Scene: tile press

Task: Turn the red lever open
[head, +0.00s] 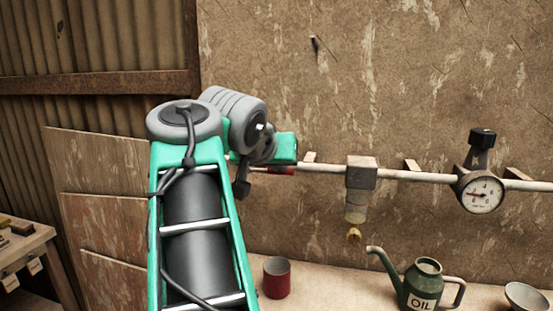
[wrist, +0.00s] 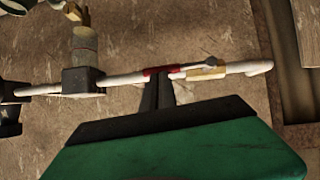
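The red lever (wrist: 162,70) lies along the pale pipe (wrist: 125,79) in the wrist view, roughly in line with it. In the head view a short red piece of the lever (head: 282,171) shows just below the green hand of my gripper, and the rest is hidden. My gripper (wrist: 159,80) has its two dark fingers close together, with the tips at the lever's near side. They look shut. I see nothing clearly between them, and whether they touch the lever is hard to tell.
Along the pipe in the head view are a filter with a clear bowl (head: 357,200) and a pressure gauge (head: 482,194). A red cup (head: 277,278), a green oil can (head: 422,287) and a bowl (head: 527,297) stand on the bench below. The wall is close behind the pipe.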

